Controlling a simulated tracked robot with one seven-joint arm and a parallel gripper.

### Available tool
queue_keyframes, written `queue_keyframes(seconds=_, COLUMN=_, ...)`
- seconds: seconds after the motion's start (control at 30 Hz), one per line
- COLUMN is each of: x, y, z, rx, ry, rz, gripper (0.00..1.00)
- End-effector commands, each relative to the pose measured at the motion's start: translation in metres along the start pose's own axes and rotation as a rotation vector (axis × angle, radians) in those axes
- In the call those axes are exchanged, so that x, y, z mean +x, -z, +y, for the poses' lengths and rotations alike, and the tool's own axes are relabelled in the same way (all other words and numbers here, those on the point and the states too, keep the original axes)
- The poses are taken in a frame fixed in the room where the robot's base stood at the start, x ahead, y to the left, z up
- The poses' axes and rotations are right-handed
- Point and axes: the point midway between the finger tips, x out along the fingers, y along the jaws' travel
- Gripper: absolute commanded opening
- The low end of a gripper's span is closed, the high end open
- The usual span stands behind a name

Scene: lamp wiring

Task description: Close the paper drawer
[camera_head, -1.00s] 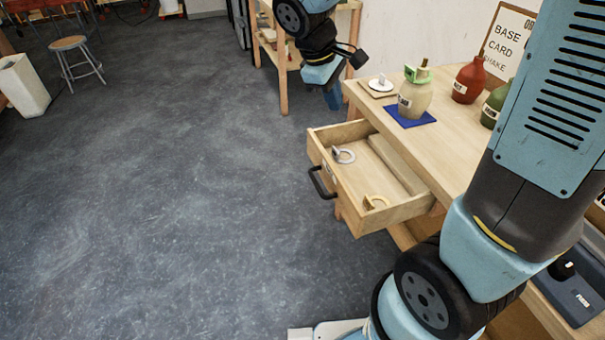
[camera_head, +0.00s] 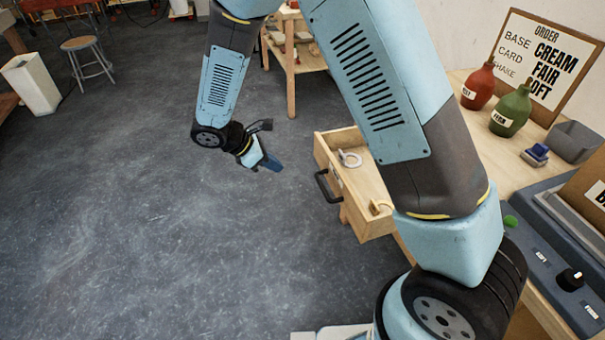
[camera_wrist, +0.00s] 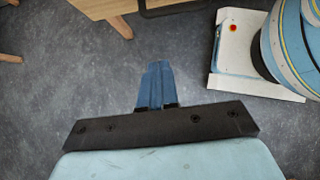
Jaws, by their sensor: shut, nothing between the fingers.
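The wooden paper drawer (camera_head: 374,222) stands pulled out from the workbench, with a black bar handle (camera_head: 326,186) on its front. A pale ring (camera_head: 350,159) and a tan ring-shaped piece (camera_head: 380,206) lie inside it. My arm hides much of the drawer's right side. My gripper (camera_head: 276,165) is to the left of the drawer front, apart from the handle, with its blue fingers closed together and empty. In the wrist view my gripper (camera_wrist: 157,72) points over the floor, and the drawer's wooden edge (camera_wrist: 100,8) and dark handle (camera_wrist: 170,8) show at the top.
On the bench stand red (camera_head: 479,86) and green (camera_head: 512,110) bottles, a sign board (camera_head: 540,60), a grey bin (camera_head: 574,142) and a blue device (camera_head: 560,265). A second wooden table (camera_head: 292,60) is behind. The floor left of the drawer is clear.

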Motion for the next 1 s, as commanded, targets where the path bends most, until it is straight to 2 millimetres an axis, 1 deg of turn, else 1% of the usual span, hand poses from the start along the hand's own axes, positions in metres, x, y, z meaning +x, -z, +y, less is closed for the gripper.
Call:
queue_keyframes(seconds=0.17, x=0.017, y=0.0, z=0.0, rx=-0.004, ry=0.001, rz=-0.004, gripper=0.0)
queue_keyframes(seconds=0.67, x=0.102, y=0.001, z=-0.001, rx=-0.003, ry=0.002, rz=-0.002, gripper=0.0)
queue_keyframes(seconds=0.7, x=0.106, y=-0.005, z=0.0, rx=-0.001, ry=0.001, rz=-0.001, gripper=0.0)
queue_keyframes(seconds=0.8, x=0.116, y=-0.014, z=-0.001, rx=-0.001, ry=0.001, rz=-0.001, gripper=0.0)
queue_keyframes(seconds=1.0, x=0.127, y=-0.023, z=0.0, rx=-0.002, ry=0.0, rz=-0.001, gripper=0.0)
